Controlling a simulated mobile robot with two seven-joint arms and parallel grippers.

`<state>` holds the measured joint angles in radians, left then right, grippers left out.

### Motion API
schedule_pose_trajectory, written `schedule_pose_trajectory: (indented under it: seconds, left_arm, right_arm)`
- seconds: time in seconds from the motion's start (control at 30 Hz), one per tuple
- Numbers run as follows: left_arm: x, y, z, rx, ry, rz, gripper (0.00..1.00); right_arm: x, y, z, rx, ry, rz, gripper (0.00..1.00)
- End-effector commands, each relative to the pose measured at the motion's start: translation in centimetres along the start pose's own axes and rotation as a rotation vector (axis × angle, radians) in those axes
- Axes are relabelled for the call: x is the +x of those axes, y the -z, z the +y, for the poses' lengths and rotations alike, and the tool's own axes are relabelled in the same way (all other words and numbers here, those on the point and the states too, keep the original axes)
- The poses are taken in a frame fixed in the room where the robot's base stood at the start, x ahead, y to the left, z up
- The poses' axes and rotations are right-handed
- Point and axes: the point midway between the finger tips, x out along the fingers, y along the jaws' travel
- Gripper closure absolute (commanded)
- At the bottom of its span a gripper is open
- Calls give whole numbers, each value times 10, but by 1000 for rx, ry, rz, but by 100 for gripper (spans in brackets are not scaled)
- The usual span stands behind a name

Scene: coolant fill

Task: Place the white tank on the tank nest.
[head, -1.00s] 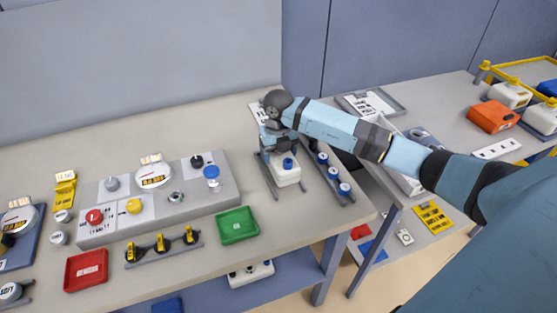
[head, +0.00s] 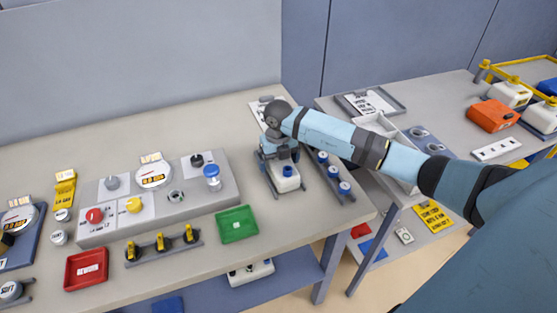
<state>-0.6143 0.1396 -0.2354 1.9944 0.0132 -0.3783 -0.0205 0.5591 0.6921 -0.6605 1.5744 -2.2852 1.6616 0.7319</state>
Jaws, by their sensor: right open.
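My right gripper (head: 280,160) is open just behind and above the tank. Its fingertips are partly hidden, and I cannot tell whether they touch the tank. My left gripper is not in view.
A rack with several blue-capped bottles (head: 333,173) stands just right of the nest. A control panel (head: 160,200) with knobs and gauges lies to the left. A green tray (head: 237,224) and a red tray (head: 86,269) lie at the front.

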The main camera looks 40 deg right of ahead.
Motion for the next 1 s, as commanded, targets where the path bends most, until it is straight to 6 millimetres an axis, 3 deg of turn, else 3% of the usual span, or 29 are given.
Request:
schedule_pose_trajectory:
  seconds: [0.17,0.6,0.77,1.0]
  left_arm:
    - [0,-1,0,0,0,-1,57]
    - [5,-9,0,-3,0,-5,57]
    - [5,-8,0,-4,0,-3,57]
    - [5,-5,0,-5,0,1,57]
  right_arm:
    - [-21,-1,0,-2,-1,-5,2]
    - [-107,-1,0,0,-1,-3,2]
    - [-120,0,0,0,-1,-2,2]
    - [-123,0,0,0,-1,0,2]
